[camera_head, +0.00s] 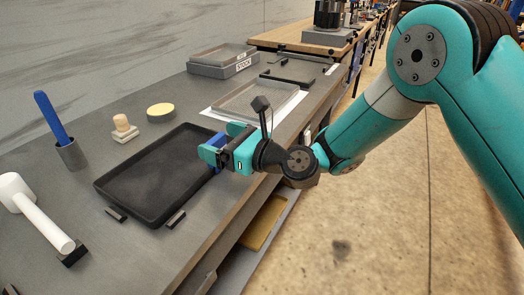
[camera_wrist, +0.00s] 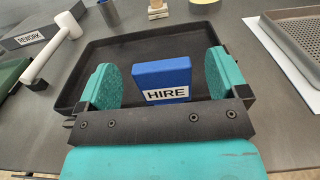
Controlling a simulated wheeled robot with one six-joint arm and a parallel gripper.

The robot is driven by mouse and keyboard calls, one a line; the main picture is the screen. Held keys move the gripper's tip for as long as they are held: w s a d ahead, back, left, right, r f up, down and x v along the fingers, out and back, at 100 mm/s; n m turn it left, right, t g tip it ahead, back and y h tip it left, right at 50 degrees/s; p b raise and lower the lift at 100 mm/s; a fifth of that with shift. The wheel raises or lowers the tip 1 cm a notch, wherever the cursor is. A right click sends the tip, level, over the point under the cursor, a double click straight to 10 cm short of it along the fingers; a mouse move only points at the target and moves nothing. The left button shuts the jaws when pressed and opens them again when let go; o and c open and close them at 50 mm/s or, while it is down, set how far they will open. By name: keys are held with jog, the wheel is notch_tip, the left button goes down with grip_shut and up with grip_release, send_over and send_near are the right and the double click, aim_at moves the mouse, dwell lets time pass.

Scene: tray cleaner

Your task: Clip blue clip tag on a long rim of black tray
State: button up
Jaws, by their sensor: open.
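The blue clip tag (camera_wrist: 160,78), with a white label reading HIRE, stands upright at the near long rim of the black tray (camera_wrist: 110,48) in the wrist view. My gripper (camera_wrist: 162,78) is open, with one teal finger on each side of the tag and a gap to both. The tag's lower edge meets my gripper body in the picture, so how it sits on the rim is hidden. In the head view the black tray (camera_head: 150,178) lies flat on the bench, and my gripper (camera_head: 222,143) is at its right long rim, largely covering the tag.
A white mallet (camera_head: 38,215), a blue-handled tool in a grey cup (camera_head: 70,153), a wooden-knobbed block (camera_head: 124,128) and a yellow round pad (camera_head: 160,111) stand around the tray. A grey perforated tray (camera_head: 258,97) lies beyond my gripper. Small dark blocks (camera_head: 176,218) sit by the tray's near edge.

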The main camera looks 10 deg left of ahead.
jog(key=b+v, duration=1)
jog(key=v, duration=0.7)
jog(key=shift+d+b, duration=0.15)
jog(key=shift+b, duration=0.2)
jog(key=s+f+n+g+h, duration=0.1)
jog(key=s+n+g+h, duration=0.4)
jog(key=s+n, duration=0.8)
jog(key=s+d+f+n+g+h+p, duration=0.1)
jog(key=s+d+n+h, duration=0.1)
jog(key=d+n+h, duration=0.4)
jog(key=s+d+n+g+h, duration=0.1)
jog(key=s+d+n+h, duration=0.15)
jog(key=d+n, duration=0.65)
notch_tip(320, 180, up, 17)
jog(key=a+n+y+p, duration=0.1)
jog(key=a+p, duration=0.1)
jog(key=p, duration=1.5)
jog(key=shift+p, duration=0.3)
